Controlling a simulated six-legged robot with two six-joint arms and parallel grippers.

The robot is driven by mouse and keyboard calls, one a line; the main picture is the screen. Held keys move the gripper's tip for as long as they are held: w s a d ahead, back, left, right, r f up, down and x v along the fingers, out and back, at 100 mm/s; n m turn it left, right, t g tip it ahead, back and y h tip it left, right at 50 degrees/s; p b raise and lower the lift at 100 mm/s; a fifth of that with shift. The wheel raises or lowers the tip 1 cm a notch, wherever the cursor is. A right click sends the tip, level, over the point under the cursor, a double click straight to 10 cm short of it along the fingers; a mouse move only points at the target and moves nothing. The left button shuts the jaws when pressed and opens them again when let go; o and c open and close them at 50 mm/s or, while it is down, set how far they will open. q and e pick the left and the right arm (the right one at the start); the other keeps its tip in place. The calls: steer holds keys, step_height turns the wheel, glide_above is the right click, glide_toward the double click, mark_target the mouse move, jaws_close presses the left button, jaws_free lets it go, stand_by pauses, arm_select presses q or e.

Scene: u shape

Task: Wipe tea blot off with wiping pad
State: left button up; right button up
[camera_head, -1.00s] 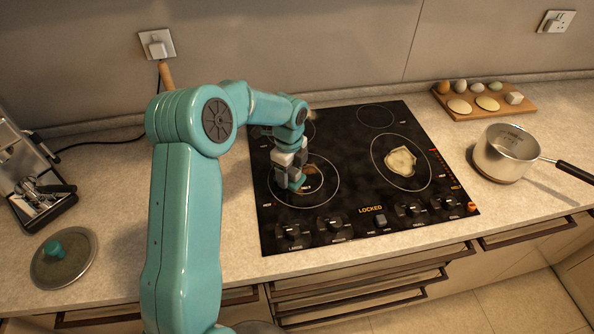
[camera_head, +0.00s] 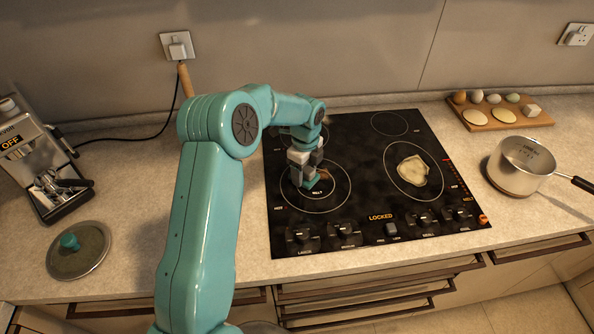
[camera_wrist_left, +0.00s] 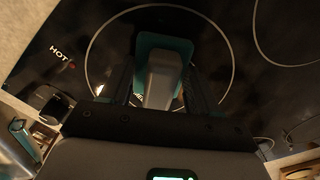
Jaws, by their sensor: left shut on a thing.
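My left gripper (camera_head: 305,164) is over the front left ring of the black cooktop (camera_head: 365,210), pointing down. It is shut on the wiping pad (camera_head: 312,184), whose teal edge shows at the cooktop surface. In the left wrist view the pad's grey grip (camera_wrist_left: 163,76) sits between the fingers, with teal beyond it. A small brown blot (camera_head: 326,184) shows beside the pad inside the ring; the rest is hidden by the gripper. A pale beige patch (camera_head: 412,172) with a brown edge lies on the right ring. My right gripper is not in view.
A steel pot (camera_head: 518,168) stands right of the cooktop. A wooden board (camera_head: 487,122) with eggs and pale discs lies behind it. A round lid (camera_head: 80,250) and a coffee machine (camera_head: 30,160) are at the left. Counter between lid and cooktop is partly covered by my arm.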

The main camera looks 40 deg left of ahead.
mark_target(334, 176)
arm_select(q)
steer(key=shift+w+d+r+p, duration=0.1)
steer(key=shift+w+d+p, duration=0.15)
steer(key=shift+w+d, duration=0.75)
steer(key=shift+w+d+f+p, duration=0.1)
steer(key=shift+w+d+p, duration=0.2)
steer(key=shift+w+d, duration=0.7)
steer(key=shift+w+d+r+p, duration=0.1)
steer(key=shift+w+d+p, duration=0.15)
steer(key=shift+w+d, duration=0.75)
steer(key=shift+w+a, duration=0.3)
steer(key=shift+r+p, duration=1.95)
steer(key=shift+r, duration=1.1)
steer(key=shift+r+p, duration=0.3)
steer(key=shift+r, duration=1.15)
